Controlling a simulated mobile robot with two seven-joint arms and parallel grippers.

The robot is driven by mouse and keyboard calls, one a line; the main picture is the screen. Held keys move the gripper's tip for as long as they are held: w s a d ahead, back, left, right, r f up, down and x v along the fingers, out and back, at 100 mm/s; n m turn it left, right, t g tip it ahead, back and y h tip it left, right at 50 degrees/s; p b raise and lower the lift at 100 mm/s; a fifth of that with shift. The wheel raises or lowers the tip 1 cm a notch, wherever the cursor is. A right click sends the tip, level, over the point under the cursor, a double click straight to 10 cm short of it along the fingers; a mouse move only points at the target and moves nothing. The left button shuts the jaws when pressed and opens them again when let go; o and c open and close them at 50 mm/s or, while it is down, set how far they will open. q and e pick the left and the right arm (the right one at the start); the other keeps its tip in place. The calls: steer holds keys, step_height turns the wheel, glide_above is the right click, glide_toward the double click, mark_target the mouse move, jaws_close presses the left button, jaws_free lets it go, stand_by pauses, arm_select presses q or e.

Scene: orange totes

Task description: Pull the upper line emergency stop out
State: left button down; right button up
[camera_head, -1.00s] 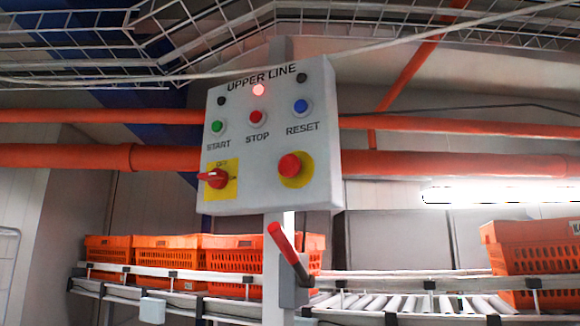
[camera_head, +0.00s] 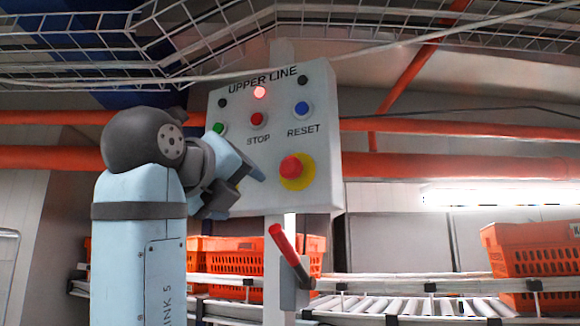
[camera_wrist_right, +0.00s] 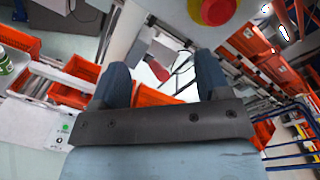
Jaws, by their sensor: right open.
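The upper line control box (camera_head: 325,140) is a light grey panel labelled UPPER LINE on a post. Its emergency stop (camera_head: 291,167) is a red mushroom button on a round yellow plate at the lower right. My right gripper (camera_head: 241,190) is open and empty, left of the button and apart from it. It covers the red rotary switch. In the right wrist view the emergency stop (camera_wrist_right: 219,9) is partly cut off at the top edge, beyond the right-hand finger. The gripper's two fingers (camera_wrist_right: 162,72) are spread with nothing between them. My left gripper is not seen.
Above the stop are a red STOP button (camera_head: 259,119), a blue RESET button (camera_head: 302,108) and a lit red lamp (camera_head: 260,92). A red-handled lever (camera_head: 284,245) sticks out below the box. Orange totes (camera_head: 536,262) stand on roller conveyors behind.

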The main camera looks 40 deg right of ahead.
mark_target(288, 165)
steer(key=s+a+r+m+h, duration=0.1)
steer(key=s+r+m, duration=0.3)
steer(key=s+r, duration=0.15)
steer(key=p+x, duration=0.3)
steer(key=x, duration=1)
steer(key=shift+w+d+f, duration=0.1)
steer(key=shift+w+d, duration=0.05)
steer(key=shift+d, duration=0.15)
steer(key=c, duration=1.3)
